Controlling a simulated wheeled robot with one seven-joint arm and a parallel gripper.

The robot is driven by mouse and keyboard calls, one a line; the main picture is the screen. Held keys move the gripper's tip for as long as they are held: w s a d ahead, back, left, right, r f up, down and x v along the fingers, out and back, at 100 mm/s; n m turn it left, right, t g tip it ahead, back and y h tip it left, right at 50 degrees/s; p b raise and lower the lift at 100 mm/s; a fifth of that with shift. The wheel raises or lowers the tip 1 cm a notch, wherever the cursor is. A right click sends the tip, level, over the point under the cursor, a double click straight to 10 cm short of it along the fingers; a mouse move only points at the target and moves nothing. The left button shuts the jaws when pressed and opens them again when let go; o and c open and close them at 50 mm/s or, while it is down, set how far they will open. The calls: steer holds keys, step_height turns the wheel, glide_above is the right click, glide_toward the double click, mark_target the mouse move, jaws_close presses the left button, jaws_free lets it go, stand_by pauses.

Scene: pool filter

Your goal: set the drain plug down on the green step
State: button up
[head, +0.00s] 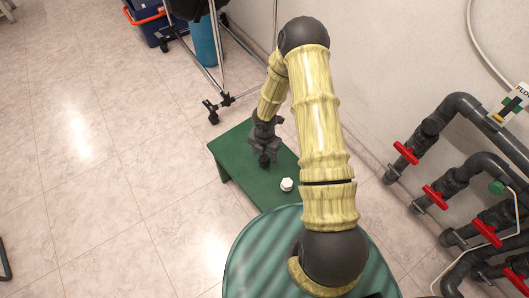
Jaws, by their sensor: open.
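A small white faceted piece, which looks like the drain plug (287,184), rests on the green step (235,171) near its right edge. My gripper (264,160) is over the far middle part of the step, up and to the left of the white piece and apart from it. It points down and is open. I see nothing clearly held in it. The fingertips are dark and small, so I cannot tell how far above the step they are. My arm covers part of the step's right side.
Grey pipes with red valve handles (406,153) run along the wall at right. A wheeled metal stand (225,98) is behind the step, with a blue cylinder (204,42) and a blue bin (147,25) beyond.

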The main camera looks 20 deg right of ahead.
mark_target(264, 157)
steer(key=shift+r+p, duration=1.15)
steer(key=shift+r, duration=0.3)
step_height(264, 157, up, 17)
steer(key=p, duration=0.6)
steer(key=shift+r, duration=0.15)
